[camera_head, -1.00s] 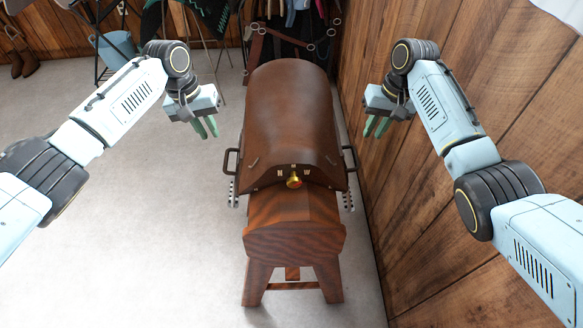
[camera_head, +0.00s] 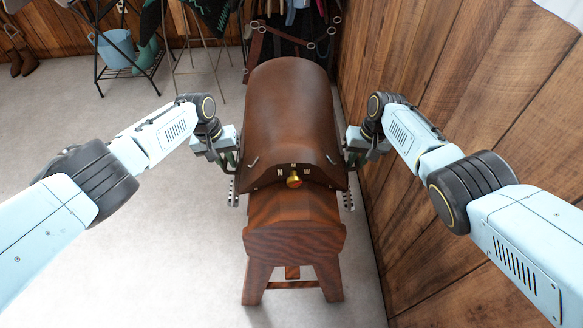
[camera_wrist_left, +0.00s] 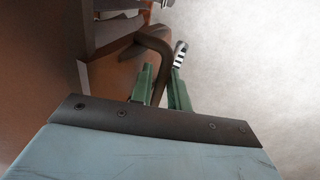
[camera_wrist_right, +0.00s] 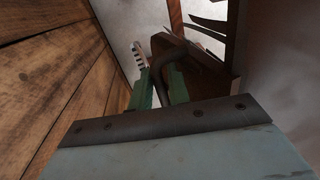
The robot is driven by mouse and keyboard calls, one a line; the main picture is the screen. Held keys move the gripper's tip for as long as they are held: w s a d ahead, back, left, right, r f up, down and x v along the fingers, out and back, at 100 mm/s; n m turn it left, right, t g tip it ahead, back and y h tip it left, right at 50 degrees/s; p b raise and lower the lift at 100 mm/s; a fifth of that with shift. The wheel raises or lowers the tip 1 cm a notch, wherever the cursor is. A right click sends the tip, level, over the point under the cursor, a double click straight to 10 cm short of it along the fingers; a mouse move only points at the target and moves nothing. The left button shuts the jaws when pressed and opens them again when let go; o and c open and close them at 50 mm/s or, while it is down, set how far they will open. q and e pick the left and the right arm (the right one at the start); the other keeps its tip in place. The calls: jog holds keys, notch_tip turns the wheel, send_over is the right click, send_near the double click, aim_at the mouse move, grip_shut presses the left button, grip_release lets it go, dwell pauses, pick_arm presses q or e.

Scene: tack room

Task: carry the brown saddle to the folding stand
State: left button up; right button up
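The brown saddle (camera_head: 290,105) rests on a wooden sawhorse-like rack (camera_head: 293,240), with a gold knob at its near end and a dark handle on each side. My left gripper (camera_head: 231,160) is at the saddle's left handle. In the left wrist view its green fingers (camera_wrist_left: 160,88) stand apart on either side of the handle (camera_wrist_left: 156,42). My right gripper (camera_head: 348,160) is at the right handle. In the right wrist view its fingers (camera_wrist_right: 160,88) stand apart on either side of that handle (camera_wrist_right: 170,45). A thin-legged grey stand (camera_head: 175,72) at the back left may be the folding stand; its top is cut off.
A wooden wall (camera_head: 440,80) runs close along the right side. At the back left, a black-legged frame (camera_head: 97,75) stands by a blue bucket (camera_head: 115,46), with brown boots (camera_head: 22,62) farther left. Straps hang behind the saddle. The floor to the left is clear.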

pick_arm(q)
jog(key=shift+f, duration=0.1)
pick_arm(e)
jog(key=shift+f, duration=0.1)
pick_arm(q)
grip_shut()
pick_arm(e)
grip_shut()
dwell(1.1)
pick_arm(q)
jog(key=shift+w, duration=0.15)
pick_arm(e)
jog(key=shift+w+r, duration=0.15)
jog(key=shift+r, duration=0.05)
